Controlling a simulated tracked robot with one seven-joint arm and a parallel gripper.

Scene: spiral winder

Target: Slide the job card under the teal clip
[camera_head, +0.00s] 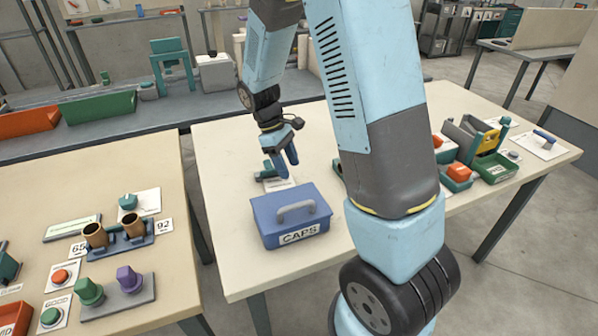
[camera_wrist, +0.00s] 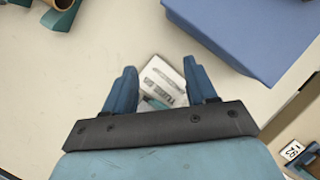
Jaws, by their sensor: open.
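My gripper (camera_head: 290,158) is over the middle table, behind the blue box, with its fingers pointing down. In the wrist view my gripper (camera_wrist: 159,70) is open, with a blue finger on each side. A white card with dark print (camera_wrist: 160,78) shows between the fingers, and a small teal part (camera_wrist: 155,103) shows at its near edge. In the head view a teal piece (camera_head: 268,170) stands beside my gripper, with a white card (camera_head: 278,185) by it. I cannot tell whether the fingers touch the card, or whether this teal piece is the clip.
A blue box labelled CAPS (camera_head: 291,219) stands just in front of my gripper; it also shows in the wrist view (camera_wrist: 235,35). Teal bins and orange parts (camera_head: 463,172) sit at the table's right. My arm hides the table's middle. A separate table (camera_head: 120,190) stands left.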

